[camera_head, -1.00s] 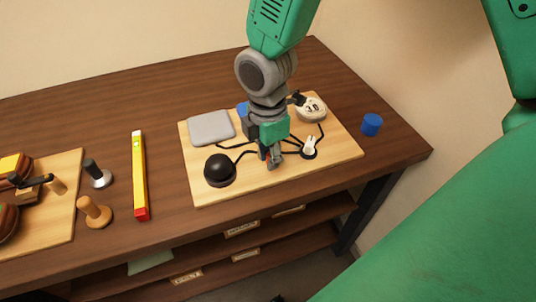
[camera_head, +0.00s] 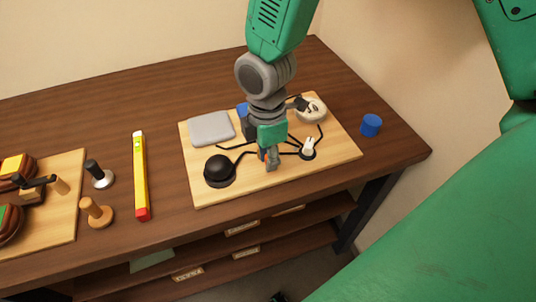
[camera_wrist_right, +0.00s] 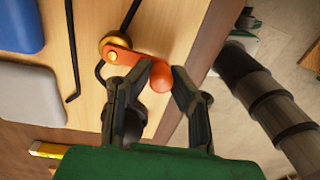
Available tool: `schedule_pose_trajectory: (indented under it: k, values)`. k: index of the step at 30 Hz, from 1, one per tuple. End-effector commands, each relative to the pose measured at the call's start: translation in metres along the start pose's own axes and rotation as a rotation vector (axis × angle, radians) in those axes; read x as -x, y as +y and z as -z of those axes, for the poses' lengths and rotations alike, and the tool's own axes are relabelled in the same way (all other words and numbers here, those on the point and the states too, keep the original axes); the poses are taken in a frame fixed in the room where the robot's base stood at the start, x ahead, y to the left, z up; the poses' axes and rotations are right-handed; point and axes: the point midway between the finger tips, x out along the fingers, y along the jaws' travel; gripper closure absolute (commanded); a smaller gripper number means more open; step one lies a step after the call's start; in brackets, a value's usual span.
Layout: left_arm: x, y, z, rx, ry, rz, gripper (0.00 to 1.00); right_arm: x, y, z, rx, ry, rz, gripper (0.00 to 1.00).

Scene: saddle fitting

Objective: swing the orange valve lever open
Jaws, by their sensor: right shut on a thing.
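The orange valve lever (camera_wrist_right: 128,59) shows in the right wrist view, pivoted at a round brass fitting (camera_wrist_right: 115,42) on the wooden board. Its rounded orange end lies between the fingertips of my right gripper (camera_wrist_right: 163,80), which is shut on it. In the head view my right gripper (camera_head: 268,160) points down over the middle of the board (camera_head: 205,195) and hides most of the lever. My left gripper is not in view.
On the board are a black dome (camera_head: 220,171), a grey pad (camera_head: 211,128), a white rabbit-shaped piece (camera_head: 308,147) and a round pale dial (camera_head: 313,108). A blue cup (camera_head: 371,125) stands right of it. A yellow level (camera_head: 140,175) and wooden-handled stamp (camera_head: 96,212) lie left.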

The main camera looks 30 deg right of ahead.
Motion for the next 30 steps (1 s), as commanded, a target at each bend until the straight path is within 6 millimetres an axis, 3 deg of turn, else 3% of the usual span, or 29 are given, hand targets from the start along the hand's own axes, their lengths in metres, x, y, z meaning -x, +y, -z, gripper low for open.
schedule_pose_trajectory:
  k: [8,30]
  values:
    - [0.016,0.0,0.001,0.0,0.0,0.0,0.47,0.004,0.004,0.006,-0.119,0.007,-0.007,1.0]
    - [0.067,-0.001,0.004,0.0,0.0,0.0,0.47,0.005,0.022,0.03,-0.758,0.04,-0.01,1.0]
